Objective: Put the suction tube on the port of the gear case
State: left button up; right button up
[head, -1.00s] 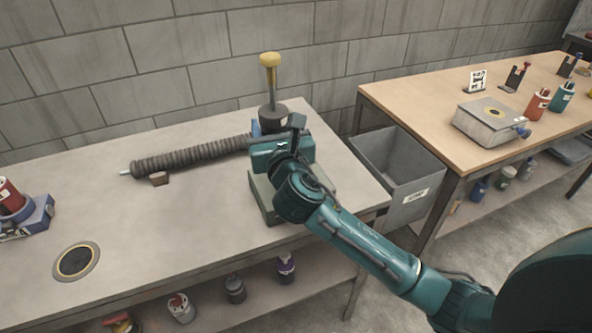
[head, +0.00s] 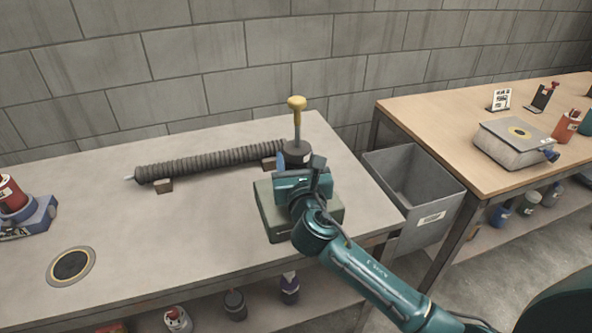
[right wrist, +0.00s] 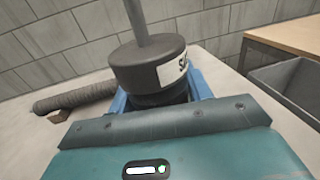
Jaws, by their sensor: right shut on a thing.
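My right gripper (head: 299,168) is shut on an upright piece that I take for the suction tube. It has a thin grey stem, a yellow top (head: 297,103) and a black labelled collar (right wrist: 148,66). Blue fingers flank the collar in the right wrist view. The gripper is above and behind a green-grey box (head: 268,212) on the bench, which looks like the gear case. My arm covers most of the box. Its port and the tube's lower end are hidden, so I cannot tell whether they touch. My left gripper is out of view.
A dark ribbed hose (head: 205,162) lies on brown blocks at the back of the bench. A black disc with a yellow ring (head: 71,266) and a blue holder (head: 32,220) are at left. A grey bin (head: 415,190) and wooden table (head: 430,109) stand right. The bench middle is clear.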

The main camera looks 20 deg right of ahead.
jog(key=shift+f, duration=0.7)
jog(key=shift+f, duration=0.15)
jog(key=o, duration=1.1)
jog(key=s+a, duration=0.1)
jog(key=s, duration=1.1)
jog(key=shift+a, duration=0.35)
